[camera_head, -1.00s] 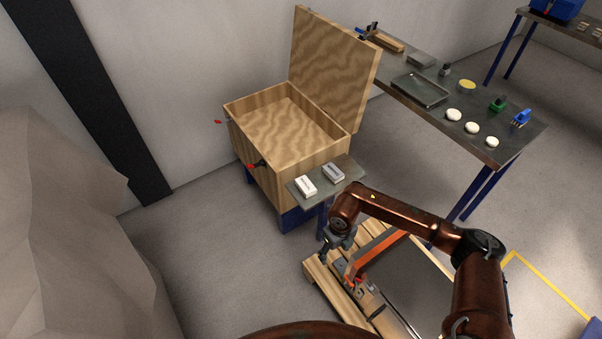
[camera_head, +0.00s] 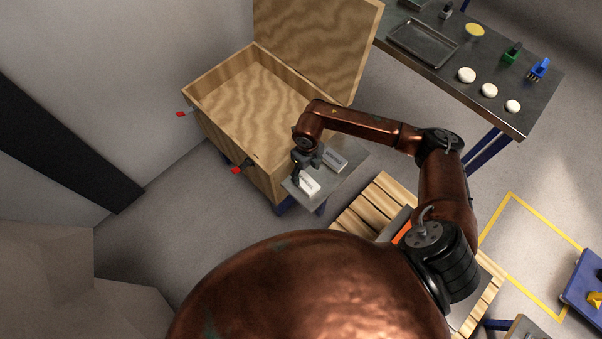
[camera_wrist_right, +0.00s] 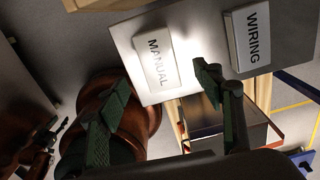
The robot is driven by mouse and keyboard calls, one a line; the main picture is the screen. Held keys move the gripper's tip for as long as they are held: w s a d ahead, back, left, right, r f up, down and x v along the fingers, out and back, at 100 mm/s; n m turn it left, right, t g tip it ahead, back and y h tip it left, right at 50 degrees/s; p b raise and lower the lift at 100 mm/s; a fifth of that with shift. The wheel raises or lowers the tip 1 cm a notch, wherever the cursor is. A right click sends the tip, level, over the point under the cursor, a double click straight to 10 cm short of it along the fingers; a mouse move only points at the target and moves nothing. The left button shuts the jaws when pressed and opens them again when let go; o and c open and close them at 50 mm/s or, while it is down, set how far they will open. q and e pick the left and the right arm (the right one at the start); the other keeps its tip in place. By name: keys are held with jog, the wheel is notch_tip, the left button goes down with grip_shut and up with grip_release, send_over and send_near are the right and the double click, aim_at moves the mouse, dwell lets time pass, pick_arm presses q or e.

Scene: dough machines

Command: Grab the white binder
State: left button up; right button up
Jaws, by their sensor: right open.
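The white binder (camera_head: 310,185) lies flat on a small grey shelf (camera_head: 300,198) beside the wooden box. In the right wrist view it is the white block marked MANUAL (camera_wrist_right: 154,58). My right gripper (camera_head: 299,174) is just above it and covers part of it in the head view. In the right wrist view the gripper's two fingers (camera_wrist_right: 160,88) are spread apart and empty, with the binder beyond their tips. A greyer binder (camera_head: 335,160), marked WIRING (camera_wrist_right: 251,37), lies beside the white one with a gap between. My left gripper is not in view.
An open wooden box (camera_head: 255,100) with red-tipped latches stands against the shelf. A wooden pallet (camera_head: 362,212) is on the floor to the right. A dark table (camera_head: 440,78) with a tray (camera_head: 423,43) and white discs stands at the back right.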

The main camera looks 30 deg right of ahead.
aim_at(306, 181)
notch_tip(306, 181, down, 7)
jog(key=shift+s+a+f+b, duration=0.1)
jog(key=shift+f+b, duration=0.05)
jog(key=shift+b, duration=0.65)
jog(key=shift+c, duration=0.7)
jog(key=c, duration=1.2)
jog(key=shift+c, duration=0.2)
